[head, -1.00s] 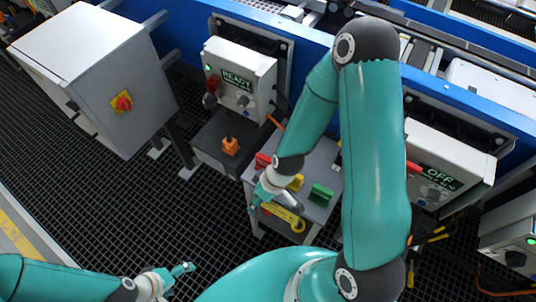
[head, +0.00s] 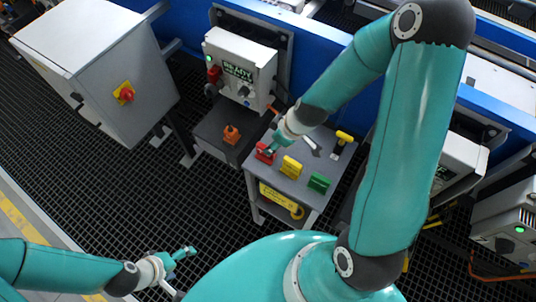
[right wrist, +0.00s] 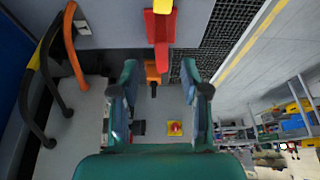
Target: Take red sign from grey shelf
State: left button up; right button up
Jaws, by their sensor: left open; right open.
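The grey shelf (head: 318,160) stands below the blue conveyor frame in the head view. The red sign (head: 265,154) stands at the left end of its top, with a yellow sign (head: 291,167) and a green sign (head: 319,183) beside it. My right gripper (head: 272,148) is open at the red sign, partly hiding it. In the right wrist view the red sign (right wrist: 161,28) shows ahead of the open right fingers (right wrist: 162,68), near the gap between them; contact cannot be told. My left gripper (head: 188,258) is open and empty, low over the floor.
A dark box with an orange sign (head: 231,135) stands left of the shelf, under the READY control box (head: 240,70). A large grey cabinet (head: 105,75) is farther left. A yellow-handled tool (head: 343,138) lies at the shelf's back right. Open floor grating lies in front.

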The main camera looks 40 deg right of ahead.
jog(key=b+x, duration=0.3)
jog(key=x, duration=0.4)
jog(key=shift+w, duration=0.25)
jog(key=shift+r, duration=0.1)
grip_shut()
